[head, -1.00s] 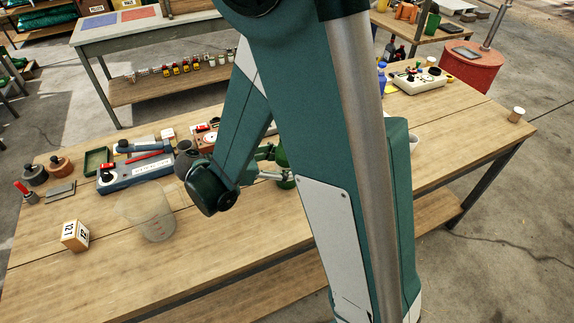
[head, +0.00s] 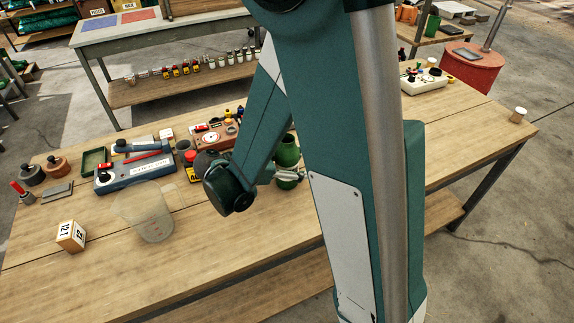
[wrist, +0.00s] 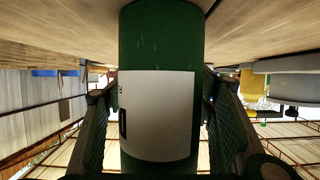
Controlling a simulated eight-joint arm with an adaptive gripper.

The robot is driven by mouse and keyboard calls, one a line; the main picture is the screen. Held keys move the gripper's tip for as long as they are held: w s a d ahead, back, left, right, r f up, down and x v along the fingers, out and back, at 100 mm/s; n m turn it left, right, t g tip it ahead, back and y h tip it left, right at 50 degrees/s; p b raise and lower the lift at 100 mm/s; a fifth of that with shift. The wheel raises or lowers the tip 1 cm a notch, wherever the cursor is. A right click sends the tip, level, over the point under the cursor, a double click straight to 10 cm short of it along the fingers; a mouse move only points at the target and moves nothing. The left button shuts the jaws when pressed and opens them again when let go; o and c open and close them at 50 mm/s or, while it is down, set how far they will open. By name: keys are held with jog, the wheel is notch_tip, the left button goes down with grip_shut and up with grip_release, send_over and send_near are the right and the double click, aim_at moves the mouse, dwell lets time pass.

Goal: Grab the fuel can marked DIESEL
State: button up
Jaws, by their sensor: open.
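A dark green, rounded can (head: 287,150) stands on the wooden table, partly hidden behind my arm in the head view. In the wrist view the green can (wrist: 160,40) fills the middle, seen upside down, with a white label (wrist: 157,115). I cannot read DIESEL on it; only a small dark mark shows at the label's edge. My gripper (head: 289,178) is at the can's near side. In the wrist view its open fingers (wrist: 160,118) stand on either side of the can, with narrow gaps showing.
On the wooden table (head: 240,240), a blue-grey device (head: 135,172), a clear jug (head: 155,215) and a number block (head: 71,236) stand to the left. A white panel with knobs (head: 425,82) is at the far right. The table's front middle is bare.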

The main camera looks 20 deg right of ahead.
jog(key=c, duration=1.4)
jog(key=shift+r, duration=0.25)
jog(key=shift+r+p, duration=1.6)
jog(key=shift+r, duration=3.05)
jog(key=shift+r, duration=0.1)
